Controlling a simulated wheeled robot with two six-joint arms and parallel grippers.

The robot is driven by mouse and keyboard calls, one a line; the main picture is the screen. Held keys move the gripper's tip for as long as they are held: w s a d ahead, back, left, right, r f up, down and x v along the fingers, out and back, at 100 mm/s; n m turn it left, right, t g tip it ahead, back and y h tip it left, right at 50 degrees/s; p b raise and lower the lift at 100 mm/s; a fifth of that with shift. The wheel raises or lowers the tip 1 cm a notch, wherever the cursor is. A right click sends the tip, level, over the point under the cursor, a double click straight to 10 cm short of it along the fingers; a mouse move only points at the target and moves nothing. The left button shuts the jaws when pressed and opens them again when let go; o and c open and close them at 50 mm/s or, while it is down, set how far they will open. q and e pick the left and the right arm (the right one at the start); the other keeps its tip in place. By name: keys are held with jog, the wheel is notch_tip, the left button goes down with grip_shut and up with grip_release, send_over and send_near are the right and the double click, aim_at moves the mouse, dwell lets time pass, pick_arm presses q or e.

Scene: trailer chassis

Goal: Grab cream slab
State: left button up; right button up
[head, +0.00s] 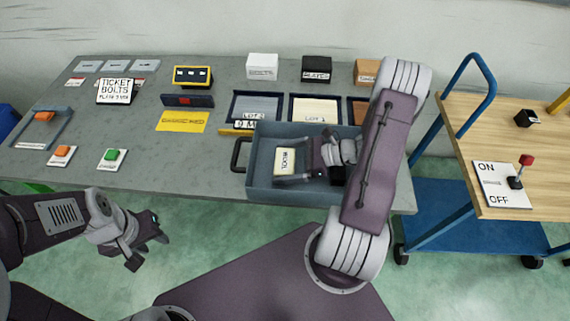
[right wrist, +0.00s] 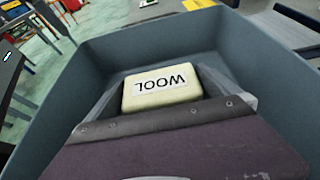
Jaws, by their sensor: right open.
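A cream slab labelled WOOL (head: 285,161) lies in a grey-blue open drawer or bin (head: 262,190) at the table's front edge. The right wrist view shows the slab (right wrist: 162,89) on the bin floor, label up. My right gripper (head: 291,163) is open inside the bin, its fingers on either side of the slab; contact cannot be told. My left gripper (head: 148,252) hangs empty in front of the table with its fingers apart. Part of the bin is hidden behind my right arm.
Trays labelled LOT 2 (head: 254,115) and LOT 1 (head: 314,123) stand behind the bin; the latter has a cream bottom. White (head: 262,66) and black (head: 316,70) boxes stand farther back. A blue trolley (head: 440,128) is at right. Bin walls surround my right gripper.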

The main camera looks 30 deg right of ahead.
jog(key=shift+w+a+f, duration=0.3)
jog(key=shift+w+a, duration=0.05)
jog(key=shift+a, duration=0.15)
jog(key=shift+s+r, duration=0.1)
jog(key=shift+c, duration=0.9)
jog(key=c, duration=0.9)
